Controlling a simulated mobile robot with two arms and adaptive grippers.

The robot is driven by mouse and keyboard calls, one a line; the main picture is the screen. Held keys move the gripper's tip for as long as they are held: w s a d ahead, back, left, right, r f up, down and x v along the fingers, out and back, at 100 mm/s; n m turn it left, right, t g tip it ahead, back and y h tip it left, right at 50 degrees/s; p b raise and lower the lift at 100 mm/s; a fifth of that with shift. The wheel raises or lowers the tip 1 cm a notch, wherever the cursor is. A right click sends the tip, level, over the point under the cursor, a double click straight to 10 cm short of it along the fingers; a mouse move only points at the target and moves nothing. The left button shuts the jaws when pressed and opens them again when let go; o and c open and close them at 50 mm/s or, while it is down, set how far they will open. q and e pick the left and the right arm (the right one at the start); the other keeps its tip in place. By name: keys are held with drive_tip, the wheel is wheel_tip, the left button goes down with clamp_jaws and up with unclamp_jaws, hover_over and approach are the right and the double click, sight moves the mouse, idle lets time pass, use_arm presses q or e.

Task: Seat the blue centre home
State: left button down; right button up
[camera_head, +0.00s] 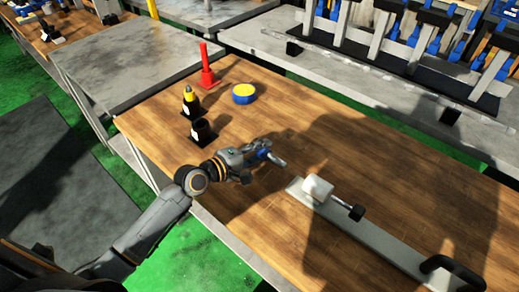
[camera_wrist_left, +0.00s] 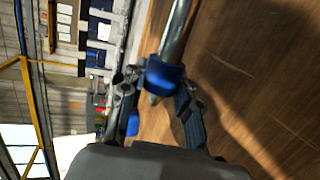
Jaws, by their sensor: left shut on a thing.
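My left gripper (camera_head: 262,157) is shut on the blue centre (camera_head: 265,151) and holds it over the wooden table. In the left wrist view the blue centre's collar (camera_wrist_left: 165,75) sits between the fingertips of my left gripper (camera_wrist_left: 158,92). Its bare metal shaft runs up out of that picture. In the head view the metal end points right, toward the white block (camera_head: 317,188) on a pale flat bar. The block stands apart from the centre. Any opening on the block's near side is too small to make out. My right gripper is not in view.
A black holder (camera_head: 202,134) with an open top stands left of my gripper. Behind it are a holder with a yellow-tipped piece (camera_head: 190,96), a red post (camera_head: 206,72) and a blue-and-yellow round tub (camera_head: 243,94). A black handle (camera_head: 452,270) rises at the bar's right end.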

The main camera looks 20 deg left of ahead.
sight(275, 162)
use_arm(q)
drive_tip(key=shift+r, duration=0.15)
drive_tip(key=shift+s+d+p, duration=0.2)
drive_tip(key=shift+d+p, duration=0.35)
drive_tip(key=shift+p, duration=0.15)
drive_tip(key=shift+s+d+r+p, duration=0.1)
drive_tip(key=shift+s+d+p, duration=0.15)
drive_tip(key=shift+d+p, duration=0.25)
drive_tip(key=shift+s+d+p, duration=0.2)
drive_tip(key=shift+d+p, duration=0.1)
drive_tip(key=shift+d, duration=0.3)
drive_tip(key=shift+s+d+p, duration=0.2)
drive_tip(key=shift+d+p, duration=0.1)
drive_tip(key=shift+d, duration=0.2)
drive_tip(key=shift+s+d+p, duration=0.2)
drive_tip(key=shift+d+p, duration=0.05)
drive_tip(key=shift+d, duration=0.25)
drive_tip(key=shift+f, duration=0.2)
drive_tip(key=shift+r+p, duration=0.1)
drive_tip(key=shift+p, duration=0.3)
drive_tip(key=shift+s+d+p, duration=0.3)
drive_tip(key=shift+d+p, duration=0.15)
drive_tip(key=shift+d, duration=0.3)
drive_tip(key=shift+s+d+p, duration=0.35)
drive_tip(key=shift+d+p, duration=0.15)
drive_tip(key=shift+d, duration=0.3)
drive_tip(key=shift+s+d+p, duration=0.3)
drive_tip(key=shift+d+p, duration=0.15)
drive_tip(key=shift+d, duration=0.3)
